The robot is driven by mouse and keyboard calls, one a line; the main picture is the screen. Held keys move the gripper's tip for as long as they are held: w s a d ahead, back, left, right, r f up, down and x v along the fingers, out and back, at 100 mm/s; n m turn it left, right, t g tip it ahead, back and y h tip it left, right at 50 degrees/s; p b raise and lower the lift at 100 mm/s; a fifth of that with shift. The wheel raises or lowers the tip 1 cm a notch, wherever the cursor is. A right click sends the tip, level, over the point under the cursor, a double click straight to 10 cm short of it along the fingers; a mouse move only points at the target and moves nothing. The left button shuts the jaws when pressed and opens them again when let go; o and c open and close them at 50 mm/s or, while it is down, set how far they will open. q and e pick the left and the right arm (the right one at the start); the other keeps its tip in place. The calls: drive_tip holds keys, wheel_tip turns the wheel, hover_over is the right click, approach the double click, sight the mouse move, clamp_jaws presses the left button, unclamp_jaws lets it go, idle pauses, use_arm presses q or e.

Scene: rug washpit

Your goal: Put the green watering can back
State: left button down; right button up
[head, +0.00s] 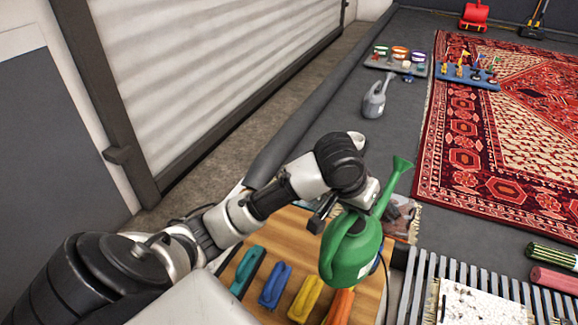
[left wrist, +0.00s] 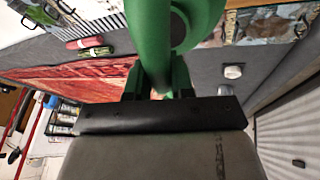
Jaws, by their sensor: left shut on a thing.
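The green watering can (head: 352,250) hangs from my left gripper (head: 330,210), above the right part of a wooden board. Its long spout points up and to the right in the head view. In the left wrist view the green can (left wrist: 195,18) fills the top middle, and my left gripper (left wrist: 160,85) is shut on its green handle. A grey watering can (head: 375,100) stands on the dark floor farther back. My right gripper is in neither view.
The wooden board (head: 291,225) carries several coloured brushes, including a teal one (head: 247,270) and a yellow one (head: 305,298). A slatted grate (head: 412,285) lies to its right. A patterned red rug (head: 480,150) covers the floor behind.

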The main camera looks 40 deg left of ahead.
use_arm(q)
drive_tip(key=w+a+f+n+y+b, duration=0.25)
drive_tip(key=w+a+f+n, duration=0.2)
drive_tip(key=w+a, duration=0.45)
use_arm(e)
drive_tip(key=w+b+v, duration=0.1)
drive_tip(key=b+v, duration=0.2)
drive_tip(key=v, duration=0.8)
use_arm(q)
drive_tip(key=w+a+f+n+b, duration=0.2)
drive_tip(key=a+f+b, duration=0.3)
drive_tip(key=a+f, duration=1.4)
drive_tip(key=shift+a+n+y+b, duration=0.35)
drive_tip(key=shift+a+n, duration=0.2)
drive_tip(key=shift+a, duration=0.4)
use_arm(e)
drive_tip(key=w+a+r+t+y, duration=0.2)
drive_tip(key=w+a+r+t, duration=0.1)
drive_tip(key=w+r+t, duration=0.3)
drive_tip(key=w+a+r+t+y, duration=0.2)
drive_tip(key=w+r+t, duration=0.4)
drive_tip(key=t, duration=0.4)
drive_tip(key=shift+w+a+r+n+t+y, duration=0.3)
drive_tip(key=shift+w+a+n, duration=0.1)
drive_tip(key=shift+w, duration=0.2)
use_arm(q)
drive_tip(key=shift+w, duration=0.1)
